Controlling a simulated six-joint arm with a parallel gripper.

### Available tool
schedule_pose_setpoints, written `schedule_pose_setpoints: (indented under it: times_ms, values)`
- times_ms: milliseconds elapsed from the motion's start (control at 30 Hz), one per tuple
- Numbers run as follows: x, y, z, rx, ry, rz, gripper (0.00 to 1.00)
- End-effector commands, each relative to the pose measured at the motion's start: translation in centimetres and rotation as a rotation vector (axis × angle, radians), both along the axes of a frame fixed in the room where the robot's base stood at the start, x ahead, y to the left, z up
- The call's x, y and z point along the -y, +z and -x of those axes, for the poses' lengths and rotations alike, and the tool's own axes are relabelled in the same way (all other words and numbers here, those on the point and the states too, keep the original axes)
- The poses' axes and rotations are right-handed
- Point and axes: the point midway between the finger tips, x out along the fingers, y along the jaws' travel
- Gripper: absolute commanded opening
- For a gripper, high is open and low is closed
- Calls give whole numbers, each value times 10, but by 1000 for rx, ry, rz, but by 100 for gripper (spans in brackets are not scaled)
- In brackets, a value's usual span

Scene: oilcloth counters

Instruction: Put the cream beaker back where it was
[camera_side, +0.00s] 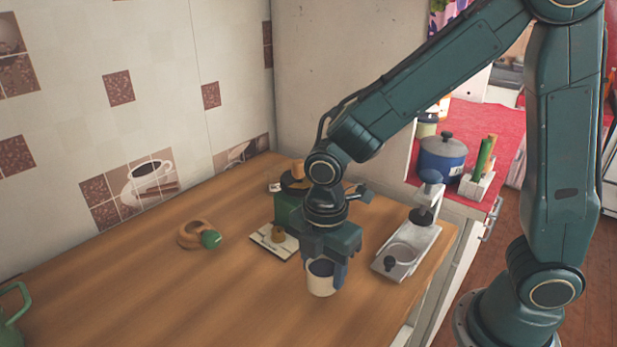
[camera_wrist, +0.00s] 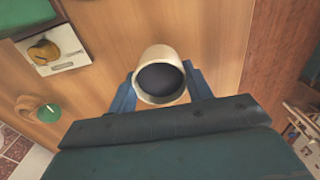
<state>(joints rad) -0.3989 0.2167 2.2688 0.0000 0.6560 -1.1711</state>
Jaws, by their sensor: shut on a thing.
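The cream beaker (camera_side: 319,284) is upright below my gripper (camera_side: 327,268) in the side view, over the wooden counter. In the wrist view the beaker (camera_wrist: 158,62) stands between the two blue fingers of my gripper (camera_wrist: 160,88), which are shut on its sides. Its inside looks dark. I cannot tell whether its base touches the counter or hangs just above it.
A light board with a brown knob (camera_side: 277,238) lies left of the beaker. A metal stand (camera_side: 405,255) is to the right, near the counter edge. A wooden ring with a green end (camera_side: 197,236) lies farther left.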

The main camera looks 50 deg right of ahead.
Motion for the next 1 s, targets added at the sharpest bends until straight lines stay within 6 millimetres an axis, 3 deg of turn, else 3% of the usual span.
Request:
schedule_pose_setpoints:
  times_ms: [300,767,800,900,1000]
  values:
    - [0,-30,0,-2,0,1,23]
    - [0,-34,0,-1,0,1,23]
    - [0,-34,0,-1,0,0,56]
    - [0,-34,0,-1,0,0,72]
    - [0,-34,0,-1,0,0,72]
